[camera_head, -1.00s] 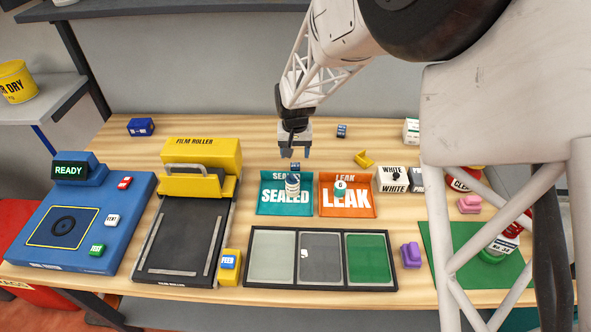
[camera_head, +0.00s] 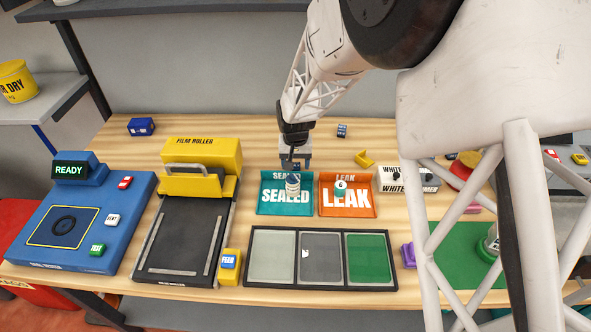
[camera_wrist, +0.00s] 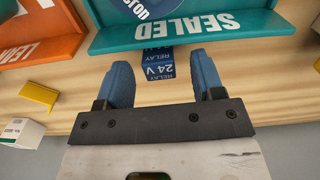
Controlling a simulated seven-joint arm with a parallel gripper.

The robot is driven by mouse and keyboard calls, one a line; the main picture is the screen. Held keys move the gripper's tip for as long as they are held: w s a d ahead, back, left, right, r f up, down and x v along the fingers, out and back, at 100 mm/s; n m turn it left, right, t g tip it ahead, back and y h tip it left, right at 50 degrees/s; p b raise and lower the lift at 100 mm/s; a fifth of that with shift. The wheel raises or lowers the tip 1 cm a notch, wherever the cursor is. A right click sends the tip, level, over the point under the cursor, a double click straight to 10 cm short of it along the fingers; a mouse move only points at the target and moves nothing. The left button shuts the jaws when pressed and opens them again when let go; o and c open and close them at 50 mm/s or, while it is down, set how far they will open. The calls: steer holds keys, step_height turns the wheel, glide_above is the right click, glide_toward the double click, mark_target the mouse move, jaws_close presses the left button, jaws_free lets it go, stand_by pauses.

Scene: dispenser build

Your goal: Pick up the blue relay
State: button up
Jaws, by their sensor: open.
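The blue relay (camera_wrist: 158,66), a small block marked "24 V RELAY", lies on the wooden bench just behind the teal SEALED tray (camera_head: 263,207). In the wrist view it shows between the two blue fingers of my gripper (camera_wrist: 160,62), with a gap on each side. My gripper is open and points down, low above the bench. In the head view my gripper (camera_head: 296,165) is right behind the SEALED tray and mostly hides the relay. I cannot tell how far the fingertips are above the bench.
The SEALED tray holds a round canister (camera_head: 293,186) close to my gripper. The orange LEAK tray (camera_head: 346,205) is to its right. A small dark-blue block (camera_head: 342,130) and a yellow piece (camera_head: 364,159) lie behind. The film roller (camera_head: 200,168) stands left.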

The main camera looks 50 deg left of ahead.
mark_target(296, 165)
steer(key=shift+f, duration=1.45)
steer(key=c, duration=1)
steer(key=shift+r, duration=5)
